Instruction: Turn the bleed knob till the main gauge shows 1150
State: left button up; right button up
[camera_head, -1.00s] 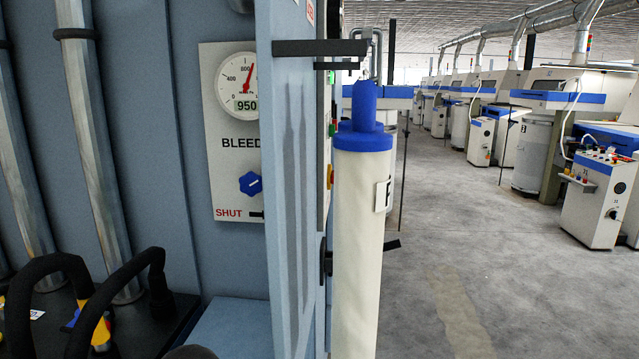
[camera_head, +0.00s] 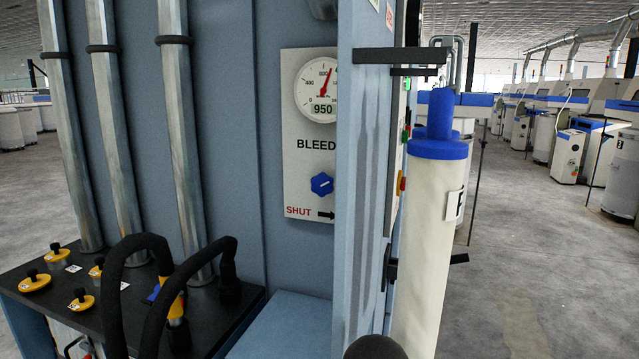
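The main gauge (camera_head: 316,86) is a round white dial with a red needle, on a pale panel left of centre. Its digital readout (camera_head: 322,109) shows 950. Below the word BLEED is the blue bleed knob (camera_head: 321,184), with a light line across it. Under it stand the red word SHUT and a black arrow pointing right. The right edge of the panel is hidden behind a blue upright wall. No gripper fingers show in the head view, and nothing is seen touching the knob.
The blue wall (camera_head: 360,200) juts out right of the panel, with a white blue-topped cylinder (camera_head: 425,230) beyond it. Left stand a black bench (camera_head: 60,300) with yellow knobs and curved black hoses (camera_head: 120,270). Open concrete floor (camera_head: 540,260) lies right.

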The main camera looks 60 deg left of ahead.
aim_at(321, 184)
jog(key=u, duration=0.15)
jog(key=k, duration=1.45)
jog(key=u, duration=0.75)
jog(key=i, duration=1)
jog(key=z, duration=0.1)
